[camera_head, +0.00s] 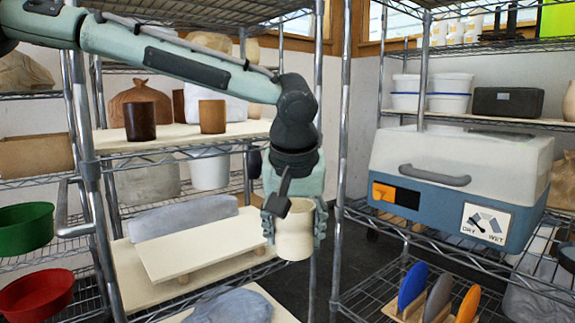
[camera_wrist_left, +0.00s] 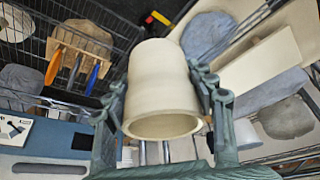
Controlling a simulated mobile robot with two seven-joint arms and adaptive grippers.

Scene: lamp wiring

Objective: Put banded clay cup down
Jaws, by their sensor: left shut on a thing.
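My left gripper (camera_head: 295,225) is shut on a pale cream clay cup (camera_head: 295,240), holding it in the air in front of the lower left shelves. The cup looks upright in the head view, and I cannot make out clear bands on it. In the left wrist view the cup (camera_wrist_left: 163,85) sits between the two fingers of the gripper (camera_wrist_left: 165,105), its open rim toward the camera. My right gripper is not in view.
A pale raised board (camera_head: 190,245) lies left of the cup with bare room on it, beside grey cloth-like lumps (camera_head: 180,215). Brown cups (camera_head: 140,120) stand on the shelf above. A metal rack post (camera_head: 338,200) is close right. A blue-and-white box (camera_head: 460,180) stands farther right.

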